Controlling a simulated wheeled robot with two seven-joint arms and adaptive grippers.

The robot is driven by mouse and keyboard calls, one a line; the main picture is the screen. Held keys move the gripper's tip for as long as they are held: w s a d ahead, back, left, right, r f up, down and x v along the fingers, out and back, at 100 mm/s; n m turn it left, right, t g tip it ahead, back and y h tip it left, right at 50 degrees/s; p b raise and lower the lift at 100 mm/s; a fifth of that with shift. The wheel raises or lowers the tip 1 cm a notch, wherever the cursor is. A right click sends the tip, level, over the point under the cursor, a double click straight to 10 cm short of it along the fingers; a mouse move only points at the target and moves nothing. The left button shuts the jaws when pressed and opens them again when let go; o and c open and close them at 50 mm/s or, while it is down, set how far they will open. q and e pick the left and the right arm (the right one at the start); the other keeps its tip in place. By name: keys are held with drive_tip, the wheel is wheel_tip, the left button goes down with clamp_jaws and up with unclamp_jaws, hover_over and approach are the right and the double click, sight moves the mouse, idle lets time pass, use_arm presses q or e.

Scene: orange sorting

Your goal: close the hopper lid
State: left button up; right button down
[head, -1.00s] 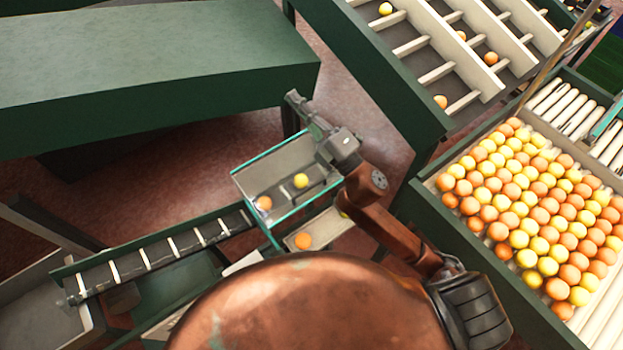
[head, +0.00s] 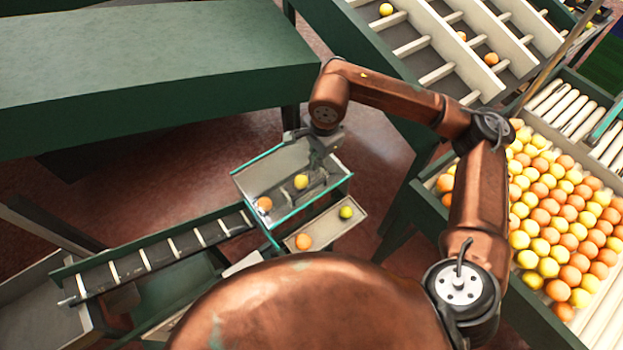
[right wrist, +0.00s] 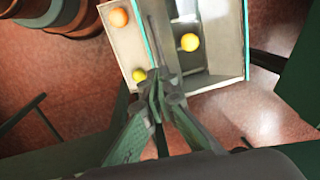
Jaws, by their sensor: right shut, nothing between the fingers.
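The hopper is the teal-edged grey box (head: 243,187) in the middle of the head view, with an orange ball (head: 264,203) and a yellow one (head: 301,181) inside. I cannot clearly make out its lid as a separate part; the box looks open from above. My right gripper (head: 318,163) is over the hopper's right end, partly hidden by its own wrist. In the right wrist view its fingers (right wrist: 158,76) are shut and empty, close to the teal edge (right wrist: 151,45) between hopper and side tray; contact cannot be told. My left gripper is out of view.
A narrow side tray (head: 327,229) with two balls adjoins the hopper. A slatted conveyor (head: 160,254) runs down to the left. A green table (head: 150,75) stands behind. A bin full of fruit (head: 560,215) and sloped lanes (head: 440,60) lie right. Bare floor shows between.

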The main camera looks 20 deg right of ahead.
sight(311, 188)
drive_tip(key=f+p, duration=0.1)
drive_tip(key=f, duration=0.3)
drive_tip(key=w+f+p, duration=0.1)
drive_tip(key=f+p, duration=0.1)
drive_tip(key=f, duration=0.3)
drive_tip(key=f+p, duration=0.1)
drive_tip(key=f, duration=0.3)
drive_tip(key=shift+w+a+f+p, duration=0.3)
drive_tip(key=shift+w+f+p, duration=0.05)
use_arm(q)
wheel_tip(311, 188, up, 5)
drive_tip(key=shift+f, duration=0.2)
